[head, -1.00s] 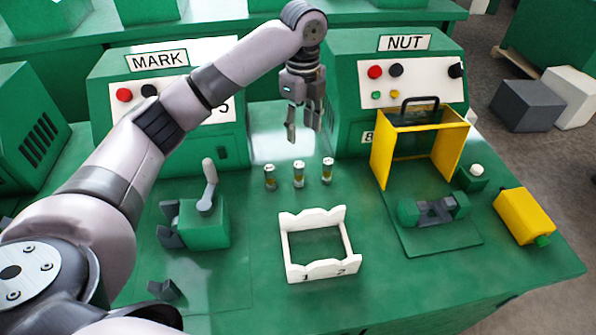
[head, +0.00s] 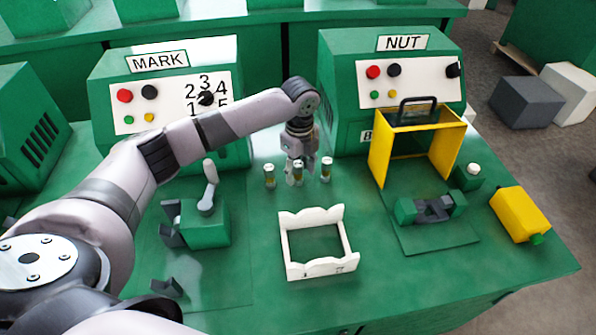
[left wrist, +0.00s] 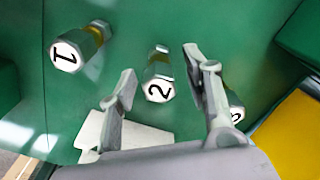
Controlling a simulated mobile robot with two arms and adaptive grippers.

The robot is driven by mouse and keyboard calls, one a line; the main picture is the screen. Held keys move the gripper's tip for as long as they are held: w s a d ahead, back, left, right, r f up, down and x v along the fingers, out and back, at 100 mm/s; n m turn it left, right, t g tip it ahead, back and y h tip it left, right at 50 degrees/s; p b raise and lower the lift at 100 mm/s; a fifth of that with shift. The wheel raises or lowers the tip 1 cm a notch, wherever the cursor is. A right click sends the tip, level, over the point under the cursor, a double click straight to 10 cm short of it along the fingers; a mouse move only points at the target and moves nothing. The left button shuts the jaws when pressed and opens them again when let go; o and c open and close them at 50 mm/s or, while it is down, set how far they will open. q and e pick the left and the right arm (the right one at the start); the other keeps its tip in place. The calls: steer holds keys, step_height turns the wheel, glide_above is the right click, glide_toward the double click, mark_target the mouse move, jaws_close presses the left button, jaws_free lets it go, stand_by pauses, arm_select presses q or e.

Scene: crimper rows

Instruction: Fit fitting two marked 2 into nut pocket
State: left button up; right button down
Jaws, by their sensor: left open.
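Fitting two (left wrist: 158,88), a small metal fitting with a yellow band and a white end marked 2, stands upright in the middle of a row of three; it also shows in the head view (head: 298,174). My left gripper (head: 299,180) is low over it, open, pointing down. In the left wrist view its two fingers stand on either side of fitting two, with visible gaps. Fitting one (left wrist: 68,54) stands beside it; the third fitting (left wrist: 236,112) is partly hidden by a finger. A grey cradle (head: 432,209), apparently the nut pocket, sits before the NUT machine. My right gripper is not in view.
A yellow guard frame (head: 378,160) stands open behind the grey cradle. A white rack (head: 320,270) stands in front of the fittings. A lever press (head: 205,225) is at left, a yellow bottle (head: 520,214) at right. The NUT machine (head: 340,95) rises behind.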

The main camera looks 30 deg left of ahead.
arm_select(q)
steer(key=shift+f, duration=0.1)
jaws_close()
stand_by(0.6)
